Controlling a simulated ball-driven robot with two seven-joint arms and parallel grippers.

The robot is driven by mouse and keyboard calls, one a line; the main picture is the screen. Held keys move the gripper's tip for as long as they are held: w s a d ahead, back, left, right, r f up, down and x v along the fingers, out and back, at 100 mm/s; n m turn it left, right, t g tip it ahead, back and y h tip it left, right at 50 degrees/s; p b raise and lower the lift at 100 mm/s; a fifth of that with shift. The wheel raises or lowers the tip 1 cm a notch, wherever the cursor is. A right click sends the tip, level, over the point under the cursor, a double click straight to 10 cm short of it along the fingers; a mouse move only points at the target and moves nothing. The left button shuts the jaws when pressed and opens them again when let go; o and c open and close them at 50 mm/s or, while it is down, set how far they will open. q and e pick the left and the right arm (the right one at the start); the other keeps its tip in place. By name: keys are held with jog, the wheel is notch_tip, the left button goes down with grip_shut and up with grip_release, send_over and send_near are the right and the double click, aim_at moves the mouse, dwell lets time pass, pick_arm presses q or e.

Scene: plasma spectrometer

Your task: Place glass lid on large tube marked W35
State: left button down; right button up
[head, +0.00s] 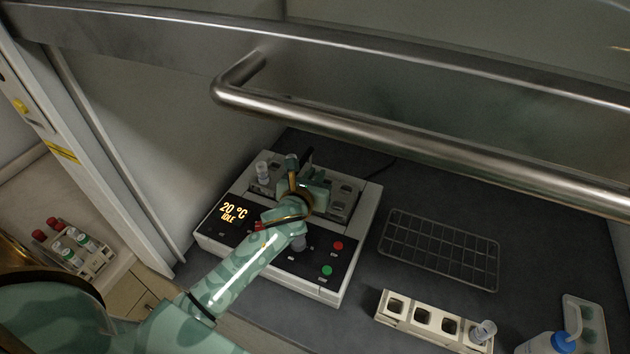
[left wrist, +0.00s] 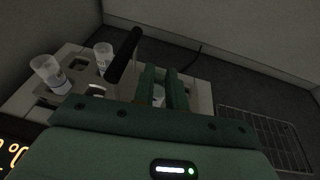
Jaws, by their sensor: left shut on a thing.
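My left gripper (head: 318,182) is over the block of the heating device (head: 318,285). In the left wrist view its two green fingers (left wrist: 165,88) are shut on a small pale, translucent thing (left wrist: 158,96), which looks like the glass lid; the fingers hide most of it. A clear tube (left wrist: 50,74) stands in the block at the left of that view, and another tube (left wrist: 103,56) stands further back. One upright tube (head: 263,172) shows in the head view left of my gripper. I cannot read W35 on any tube. My right gripper is out of view.
A black handle (left wrist: 125,54) rises beside my left fingers. A metal rail (head: 420,140) crosses above the bench. A wire rack (head: 440,250), a pale tube holder (head: 435,322) with one tube (head: 484,331), and a blue-capped bottle (head: 550,343) are to the right.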

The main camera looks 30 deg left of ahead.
pick_arm(q)
jog(key=shift+f, duration=0.35)
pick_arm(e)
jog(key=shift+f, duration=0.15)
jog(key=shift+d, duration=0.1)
pick_arm(q)
jog(key=shift+f, duration=0.15)
jog(key=c, duration=1.5)
grip_release()
jog(key=shift+c, duration=0.2)
jog(key=shift+o, duration=0.5)
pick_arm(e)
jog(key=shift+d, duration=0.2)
